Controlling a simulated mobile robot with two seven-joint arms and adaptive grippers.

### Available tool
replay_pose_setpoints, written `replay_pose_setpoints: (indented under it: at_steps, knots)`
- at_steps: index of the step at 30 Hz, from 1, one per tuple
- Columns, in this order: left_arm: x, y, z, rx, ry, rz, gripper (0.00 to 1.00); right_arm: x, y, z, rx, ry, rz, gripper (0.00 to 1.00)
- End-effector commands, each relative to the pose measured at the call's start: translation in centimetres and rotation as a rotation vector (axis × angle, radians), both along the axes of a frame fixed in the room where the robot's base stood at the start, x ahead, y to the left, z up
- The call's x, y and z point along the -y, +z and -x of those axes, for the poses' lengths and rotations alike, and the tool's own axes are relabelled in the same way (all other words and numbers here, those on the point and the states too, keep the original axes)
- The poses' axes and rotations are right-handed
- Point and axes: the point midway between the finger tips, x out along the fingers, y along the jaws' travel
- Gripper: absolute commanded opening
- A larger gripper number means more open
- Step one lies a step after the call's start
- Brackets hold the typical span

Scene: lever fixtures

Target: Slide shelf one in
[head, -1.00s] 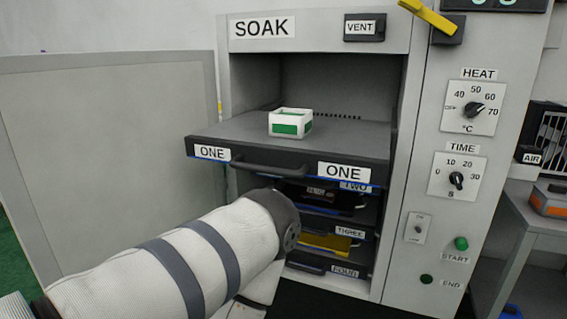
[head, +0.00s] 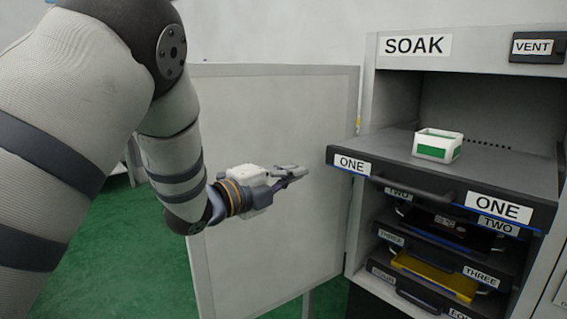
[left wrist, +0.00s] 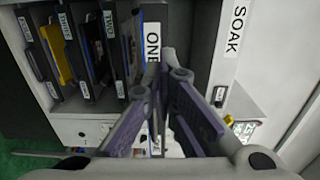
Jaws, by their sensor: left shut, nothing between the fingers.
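Shelf one (head: 457,183) is a dark tray with ONE labels and a bar handle (head: 418,190). It sticks out from the front of the SOAK cabinet, above the other shelves. A white and green box (head: 437,145) stands on it. My left gripper (head: 303,171) is shut and empty, to the left of shelf one's left front corner and apart from it in the head view. In the left wrist view, the shut fingers (left wrist: 168,75) overlap shelf one's front edge, beside its ONE label (left wrist: 153,42). Contact does not show there. My right gripper is out of view.
An open grey door (head: 265,110) stands behind my left gripper. A VENT control (head: 535,47) is at the top right.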

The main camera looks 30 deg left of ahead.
Motion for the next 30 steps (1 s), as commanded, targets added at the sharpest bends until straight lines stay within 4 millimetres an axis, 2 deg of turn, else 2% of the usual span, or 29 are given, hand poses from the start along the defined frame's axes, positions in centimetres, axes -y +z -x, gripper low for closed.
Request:
replay_pose_setpoints:
  at_steps: [5, 18, 24, 30]
  knots:
    - [0.9, -0.4, -2.4, 0.0, -0.006, -0.006, 0.0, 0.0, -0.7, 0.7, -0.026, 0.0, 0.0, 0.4]
    - [4.0, -0.6, -11.0, -0.005, -0.002, -0.002, 0.0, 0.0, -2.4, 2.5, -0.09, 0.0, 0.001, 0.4]
    - [4.7, -0.3, -12.9, -0.003, 0.0, -0.001, 0.0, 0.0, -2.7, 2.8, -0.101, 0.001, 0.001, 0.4]
    - [4.8, -0.1, -13.1, -0.001, 0.0, 0.0, 0.0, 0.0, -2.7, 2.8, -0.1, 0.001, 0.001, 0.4]
